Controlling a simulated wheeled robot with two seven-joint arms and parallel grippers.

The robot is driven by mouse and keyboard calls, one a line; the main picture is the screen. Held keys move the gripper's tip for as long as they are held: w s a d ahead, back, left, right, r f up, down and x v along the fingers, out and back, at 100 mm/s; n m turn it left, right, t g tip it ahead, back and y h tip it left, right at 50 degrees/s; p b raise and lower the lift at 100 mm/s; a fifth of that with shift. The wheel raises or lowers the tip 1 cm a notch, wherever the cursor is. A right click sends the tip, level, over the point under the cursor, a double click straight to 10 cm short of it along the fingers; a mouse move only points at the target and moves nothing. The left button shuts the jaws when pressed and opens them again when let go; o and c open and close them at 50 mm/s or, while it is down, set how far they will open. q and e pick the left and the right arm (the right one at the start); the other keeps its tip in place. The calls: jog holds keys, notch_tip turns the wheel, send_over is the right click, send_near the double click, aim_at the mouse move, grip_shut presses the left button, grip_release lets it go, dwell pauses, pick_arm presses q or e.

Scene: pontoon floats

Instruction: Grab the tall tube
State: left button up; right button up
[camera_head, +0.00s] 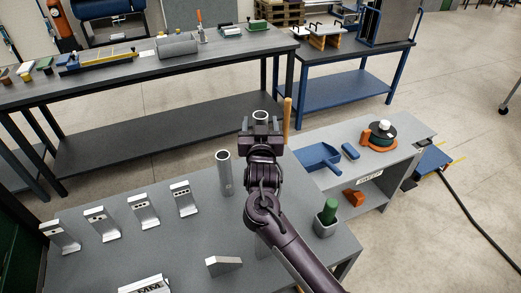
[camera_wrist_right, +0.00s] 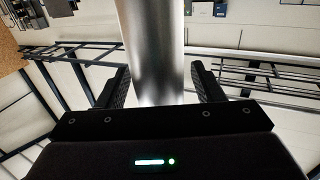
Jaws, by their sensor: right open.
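A tall metal tube (camera_head: 261,115) stands behind my right gripper (camera_head: 261,127) in the head view, where only its open top shows above the jaws. In the right wrist view the bright steel tube (camera_wrist_right: 152,45) rises between the two black fingers of my right gripper (camera_wrist_right: 158,82). The fingers are apart, one on each side of the tube, and gaps show beside it. The tube's lower part is hidden by the gripper. A second grey tube (camera_head: 225,173) stands upright on the bench to the left of my right arm. My left gripper is not in view.
Several metal brackets (camera_head: 144,211) stand on the grey bench (camera_head: 190,240), with a grey wedge (camera_head: 223,265) near the front. A grey cup (camera_head: 325,226) holding a green cylinder (camera_head: 330,208) is right of my arm. A blue dustpan (camera_head: 319,157) lies on the right-hand bench.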

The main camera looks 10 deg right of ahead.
grip_shut()
jog(key=shift+r, duration=0.1)
dwell(0.3)
